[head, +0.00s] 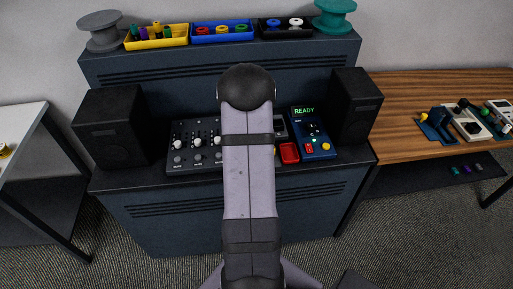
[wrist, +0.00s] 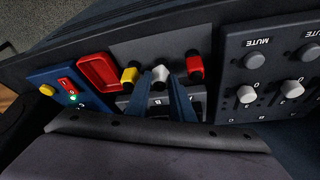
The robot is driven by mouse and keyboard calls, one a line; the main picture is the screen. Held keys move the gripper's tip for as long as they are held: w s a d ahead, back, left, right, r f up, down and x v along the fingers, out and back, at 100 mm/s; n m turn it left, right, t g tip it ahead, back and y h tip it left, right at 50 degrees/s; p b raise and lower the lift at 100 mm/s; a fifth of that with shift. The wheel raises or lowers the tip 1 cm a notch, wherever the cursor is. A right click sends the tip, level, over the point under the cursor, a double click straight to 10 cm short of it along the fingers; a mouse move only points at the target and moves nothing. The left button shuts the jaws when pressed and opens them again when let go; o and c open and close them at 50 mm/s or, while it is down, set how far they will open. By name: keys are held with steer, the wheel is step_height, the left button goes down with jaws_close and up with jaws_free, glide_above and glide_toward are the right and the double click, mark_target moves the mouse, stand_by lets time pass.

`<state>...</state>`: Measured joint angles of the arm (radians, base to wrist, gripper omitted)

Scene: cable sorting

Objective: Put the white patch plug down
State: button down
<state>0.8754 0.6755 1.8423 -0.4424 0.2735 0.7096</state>
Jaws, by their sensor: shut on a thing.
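In the wrist view, the white patch plug (wrist: 160,74) is between the two dark blue fingers of my gripper (wrist: 160,80), which is shut on it. It is in a row between a yellow plug (wrist: 130,76) and a red plug (wrist: 195,67), at a grey panel (wrist: 150,47). I cannot tell whether the white plug touches the panel or is held just above it. In the head view my arm hides the gripper and the plugs, except for a bit of yellow at the arm's right edge.
A red tray (head: 289,152) lies between the panel and a blue box (head: 313,141) with a red switch and yellow button. It also shows in the wrist view (wrist: 98,71). A mixer (head: 193,143) with knobs is on the other side. Black speakers (head: 112,126) flank the desk.

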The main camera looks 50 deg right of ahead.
steer(key=shift+f, duration=0.35)
steer(key=shift+f, duration=0.2)
steer(key=c, duration=1.8)
jaws_free()
steer(key=shift+r, duration=0.1)
steer(key=shift+a+r, duration=0.1)
steer(key=shift+r, duration=0.5)
steer(key=b+v, duration=0.3)
steer(key=v, duration=0.8)
steer(key=shift+s+a, duration=0.15)
steer(key=shift+a, duration=0.05)
